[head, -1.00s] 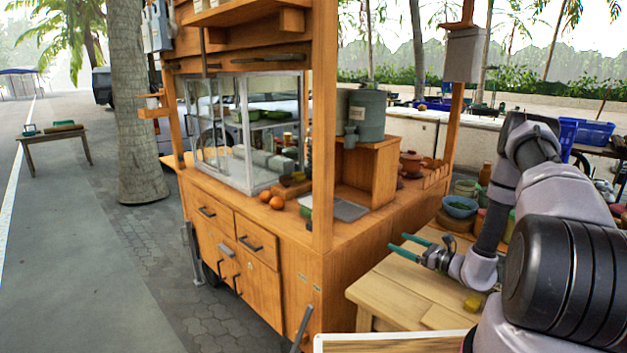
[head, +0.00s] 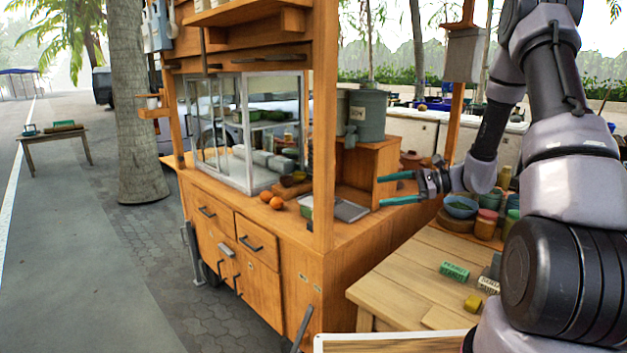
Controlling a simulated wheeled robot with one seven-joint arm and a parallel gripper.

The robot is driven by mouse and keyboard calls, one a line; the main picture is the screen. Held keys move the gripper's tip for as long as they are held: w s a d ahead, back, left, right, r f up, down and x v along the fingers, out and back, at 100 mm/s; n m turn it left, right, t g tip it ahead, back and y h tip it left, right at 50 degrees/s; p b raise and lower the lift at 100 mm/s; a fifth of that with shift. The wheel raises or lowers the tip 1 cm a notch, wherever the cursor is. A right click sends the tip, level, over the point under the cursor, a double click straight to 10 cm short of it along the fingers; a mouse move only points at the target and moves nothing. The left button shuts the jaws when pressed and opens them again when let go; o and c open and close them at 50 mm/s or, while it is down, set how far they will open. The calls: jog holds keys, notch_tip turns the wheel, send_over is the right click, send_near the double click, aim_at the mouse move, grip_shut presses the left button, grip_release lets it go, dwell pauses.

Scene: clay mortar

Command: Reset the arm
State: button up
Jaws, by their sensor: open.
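My gripper (head: 389,189) is in the right half of the head view, with two green fingers pointing left. The fingers are spread apart and nothing is between them. It is raised above the light wooden table (head: 400,280), in front of the right part of the wooden food cart (head: 365,235). My arm comes down from the upper right and hides part of the cart's right end and the background.
Two oranges (head: 271,200) lie on the cart counter. The table's front left is clear.

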jog(key=s+a+r+n+g+h, duration=0.2)
jog(key=s+r+n+h, duration=0.45)
jog(key=s+r, duration=0.7)
jog(key=s+d+r+n+t+h, duration=0.5)
jog(key=s+d+r+t+h, duration=0.1)
jog(key=s+r, duration=0.4)
jog(key=shift+s+r, duration=0.15)
jog(key=shift+s, duration=0.65)
